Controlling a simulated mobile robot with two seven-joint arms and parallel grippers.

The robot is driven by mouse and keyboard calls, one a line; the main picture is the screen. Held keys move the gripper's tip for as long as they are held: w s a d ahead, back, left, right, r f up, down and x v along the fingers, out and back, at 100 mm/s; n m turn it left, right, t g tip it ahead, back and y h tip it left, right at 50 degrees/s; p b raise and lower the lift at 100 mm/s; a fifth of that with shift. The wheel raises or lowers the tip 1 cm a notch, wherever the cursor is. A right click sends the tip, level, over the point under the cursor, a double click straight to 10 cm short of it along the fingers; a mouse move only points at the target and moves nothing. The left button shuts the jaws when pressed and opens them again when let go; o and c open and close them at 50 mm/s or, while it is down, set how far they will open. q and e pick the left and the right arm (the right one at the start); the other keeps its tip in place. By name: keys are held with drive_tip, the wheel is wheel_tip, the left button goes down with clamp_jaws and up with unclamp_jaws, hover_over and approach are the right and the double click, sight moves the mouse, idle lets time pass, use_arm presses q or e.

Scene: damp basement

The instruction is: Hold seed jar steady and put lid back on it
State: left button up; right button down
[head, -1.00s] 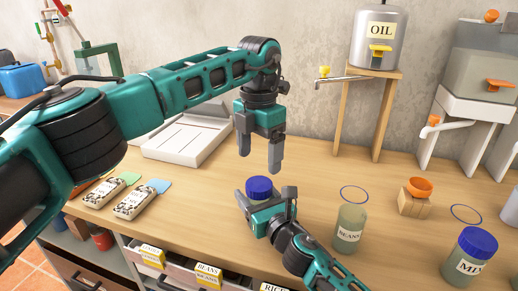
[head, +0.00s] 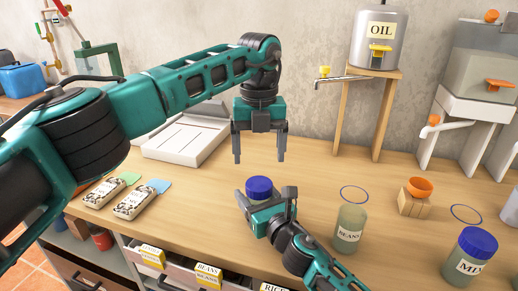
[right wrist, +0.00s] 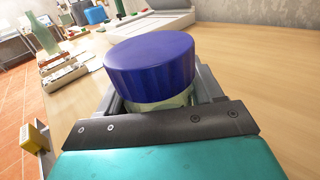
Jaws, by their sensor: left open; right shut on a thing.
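The seed jar has a blue lid (head: 258,187) on its top. In the right wrist view the lid (right wrist: 150,62) sits on the pale jar body (right wrist: 165,102), which shows only as a narrow strip below it. My right gripper (head: 265,202) is shut on the jar, with a finger on each side below the lid. The gripper hides most of the jar and its label. My left gripper (head: 258,160) is open and empty, pointing down, above the lid and apart from it.
A jar marked BEANS (head: 349,228) and another blue-lidded jar (head: 470,257) stand to the right. An orange funnel (head: 420,186) sits on a wooden block. Seed packets (head: 134,203) lie at left, a white tray (head: 185,142) behind. An OIL tank (head: 379,38) stands at the back. Bench around the jar is clear.

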sight(259, 184)
use_arm(q)
drive_tip(key=shift+f, duration=4)
drive_tip(key=c, duration=1)
drive_tip(key=o, duration=1.1)
drive_tip(key=shift+r, duration=0.1)
drive_tip(key=shift+r, duration=2.2)
drive_tip(key=shift+c, duration=0.4)
